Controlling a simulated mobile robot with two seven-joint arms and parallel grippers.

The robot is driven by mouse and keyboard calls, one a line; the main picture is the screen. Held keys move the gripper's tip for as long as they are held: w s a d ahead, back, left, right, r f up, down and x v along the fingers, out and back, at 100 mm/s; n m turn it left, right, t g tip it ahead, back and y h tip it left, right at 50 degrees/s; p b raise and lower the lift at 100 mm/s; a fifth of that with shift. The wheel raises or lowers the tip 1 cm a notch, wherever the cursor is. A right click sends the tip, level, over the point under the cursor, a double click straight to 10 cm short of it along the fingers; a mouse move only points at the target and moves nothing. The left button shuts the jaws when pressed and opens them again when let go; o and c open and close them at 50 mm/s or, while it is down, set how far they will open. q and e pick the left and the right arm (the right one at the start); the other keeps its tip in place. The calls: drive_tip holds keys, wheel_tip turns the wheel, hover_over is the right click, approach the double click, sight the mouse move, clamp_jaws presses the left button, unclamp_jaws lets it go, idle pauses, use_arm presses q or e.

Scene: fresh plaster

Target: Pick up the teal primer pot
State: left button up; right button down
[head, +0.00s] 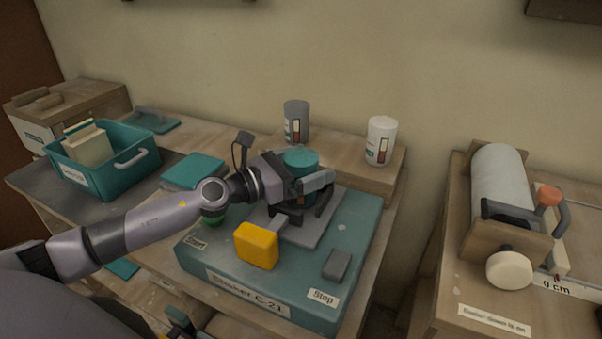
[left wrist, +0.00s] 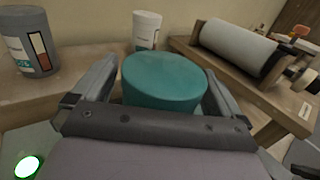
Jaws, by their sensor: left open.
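The teal primer pot (head: 300,160) stands upright on the grey plate of the shaker. In the left wrist view the pot's round teal lid (left wrist: 164,82) fills the space between the fingers. My left gripper (head: 312,200) is open around the pot, with a finger on each side. In the left wrist view narrow gaps seem to show beside the pot, but I cannot tell whether a finger touches it. The pot's lower part is hidden by the gripper. My right gripper is not in view.
A grey pot (head: 296,120) and a white pot (head: 380,140) stand on the wooden ledge behind. A teal bin (head: 110,181) is at left, a roller bench (head: 500,260) at right.

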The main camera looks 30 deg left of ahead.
use_arm(q)
drive_tip(key=shift+w+d, duration=0.15)
drive_tip(key=shift+w, duration=0.1)
drive_tip(key=shift+c, duration=0.3)
drive_tip(key=c, duration=1)
drive_tip(key=shift+r, duration=0.1)
drive_tip(key=c, duration=0.3)
